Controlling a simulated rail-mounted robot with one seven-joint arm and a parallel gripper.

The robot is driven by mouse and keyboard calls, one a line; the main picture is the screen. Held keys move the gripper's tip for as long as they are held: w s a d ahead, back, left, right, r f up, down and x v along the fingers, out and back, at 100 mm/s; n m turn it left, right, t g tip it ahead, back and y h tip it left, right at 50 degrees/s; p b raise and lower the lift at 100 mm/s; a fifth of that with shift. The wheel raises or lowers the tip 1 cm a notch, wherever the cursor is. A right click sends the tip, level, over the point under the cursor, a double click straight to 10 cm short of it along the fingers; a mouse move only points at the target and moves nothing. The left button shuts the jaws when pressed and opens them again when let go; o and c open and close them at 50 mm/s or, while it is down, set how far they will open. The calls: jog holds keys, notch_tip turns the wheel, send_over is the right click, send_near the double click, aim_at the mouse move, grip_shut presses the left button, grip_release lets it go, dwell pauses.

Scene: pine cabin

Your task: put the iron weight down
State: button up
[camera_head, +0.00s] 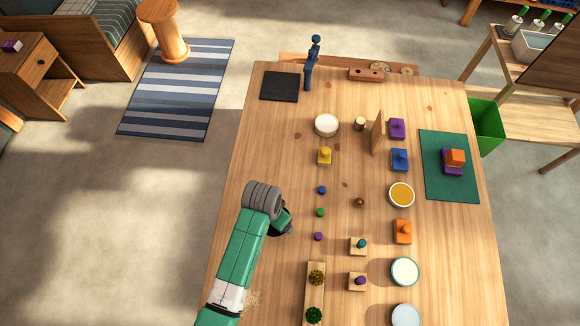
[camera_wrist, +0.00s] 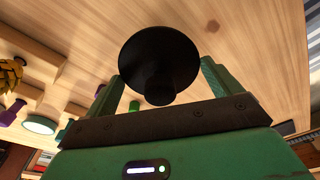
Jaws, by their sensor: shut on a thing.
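The iron weight (camera_wrist: 158,52) is a black disc with a knob, seen in the wrist view. My gripper (camera_wrist: 160,84) is shut on it, with one green finger on each side of the knob. In the head view my gripper (camera_head: 284,222) is over the left part of the wooden table (camera_head: 345,95). The weight is mostly hidden behind my arm there. Bare wood shows beyond the weight in the wrist view. I cannot tell how high the weight is above the table.
Small blue, green and purple knobs (camera_head: 319,212) stand just right of my gripper. A black mat (camera_head: 280,86) lies at the far left corner beside a blue figure (camera_head: 312,62). A green mat (camera_head: 434,191) with stacked blocks is at the right. The table's left middle is bare.

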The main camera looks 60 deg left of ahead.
jog(key=a, duration=0.2)
jog(key=s+a, duration=0.1)
jog(key=a, duration=0.1)
jog(key=shift+s+a+f, duration=0.1)
jog(key=shift+a+f, duration=0.1)
jog(key=shift+a, duration=0.2)
jog(key=shift+s+a+f+b, duration=0.1)
jog(key=shift+a+f+b, duration=0.15)
jog(key=shift+f, duration=0.65)
jog(key=shift+s+a+f+b, duration=0.15)
jog(key=shift+f+b, duration=0.1)
jog(key=shift+f, duration=0.6)
jog(key=shift+w+f, duration=0.1)
jog(key=shift+f, duration=0.05)
jog(key=o, duration=1.7)
jog(key=r, duration=0.4)
jog(key=s+r+p, duration=0.1)
jog(key=r, duration=0.3)
jog(key=r+p, duration=0.1)
jog(key=r, duration=0.3)
jog(key=shift+s+d, duration=0.2)
jog(key=shift+d, duration=0.1)
